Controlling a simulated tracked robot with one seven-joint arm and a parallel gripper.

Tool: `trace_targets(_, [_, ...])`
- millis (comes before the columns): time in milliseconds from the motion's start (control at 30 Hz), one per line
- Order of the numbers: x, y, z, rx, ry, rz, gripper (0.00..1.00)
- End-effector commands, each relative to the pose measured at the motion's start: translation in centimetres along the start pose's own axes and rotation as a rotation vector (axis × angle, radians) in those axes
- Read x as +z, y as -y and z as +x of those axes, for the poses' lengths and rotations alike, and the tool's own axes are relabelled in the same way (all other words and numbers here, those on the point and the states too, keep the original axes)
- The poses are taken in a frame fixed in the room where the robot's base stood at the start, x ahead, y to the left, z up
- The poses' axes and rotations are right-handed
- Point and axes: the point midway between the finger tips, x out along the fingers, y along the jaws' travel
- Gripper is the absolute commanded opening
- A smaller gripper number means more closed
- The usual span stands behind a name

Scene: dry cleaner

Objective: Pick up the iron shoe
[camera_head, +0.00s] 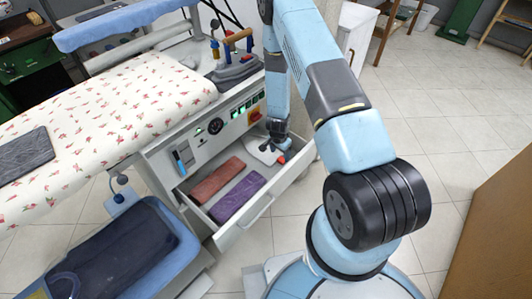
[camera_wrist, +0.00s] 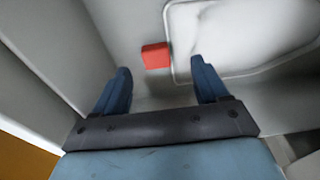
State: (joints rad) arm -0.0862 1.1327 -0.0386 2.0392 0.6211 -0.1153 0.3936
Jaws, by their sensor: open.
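The iron shoe, a white plate with a raised rim (camera_head: 262,152), lies in the open drawer (camera_head: 243,227) at its right end. It fills the upper right of the wrist view (camera_wrist: 240,35). A small red block (camera_wrist: 155,56) sits at its left edge; it also shows in the head view (camera_head: 281,159). My gripper (camera_wrist: 160,75) is open and empty, pointing down into the drawer. The red block appears between its blue fingertips, a little beyond them. In the head view my gripper (camera_head: 276,146) hides part of the shoe.
A reddish folded cloth (camera_head: 217,180) and a purple folded cloth (camera_head: 238,199) lie in the drawer to the left. Drawer walls are close around my gripper. An iron (camera_head: 235,72) stands on the station above. A floral ironing board (camera_head: 110,115) extends left.

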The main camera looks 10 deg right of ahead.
Motion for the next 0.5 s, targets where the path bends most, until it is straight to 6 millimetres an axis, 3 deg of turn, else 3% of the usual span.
trace_targets(233, [-0.1,-0.5,3.2,0.002,0.001,0.001,0.73])
trace_targets(500, [-0.1,-0.4,4.2,0.000,-0.001,0.000,0.73])
